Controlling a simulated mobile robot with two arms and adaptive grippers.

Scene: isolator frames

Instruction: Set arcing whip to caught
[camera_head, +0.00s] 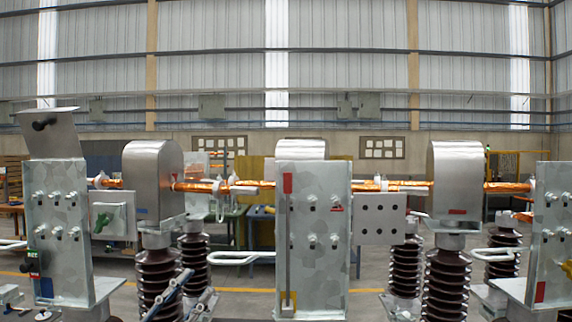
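An orange-copper bar (260,185) runs level across the view between metal hoods, with pale clamps on it. I cannot tell for certain which part is the arcing whip. Pale bent loops show beside the frames, one left of the middle frame (240,258) and one left of the right frame (497,253). They look apart from the copper bar. I cannot clearly pick out my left gripper among the grey and dark parts at the lower left, and its fingers cannot be read. My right gripper does not show.
Galvanised plates stand at left (62,258), middle (313,262) and right (552,262). Metal hoods (153,182), (457,180) sit above brown ribbed insulators (446,285). A green handle (103,220) is on a side plate. Tilted blue-grey rods (170,295) are low at left.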

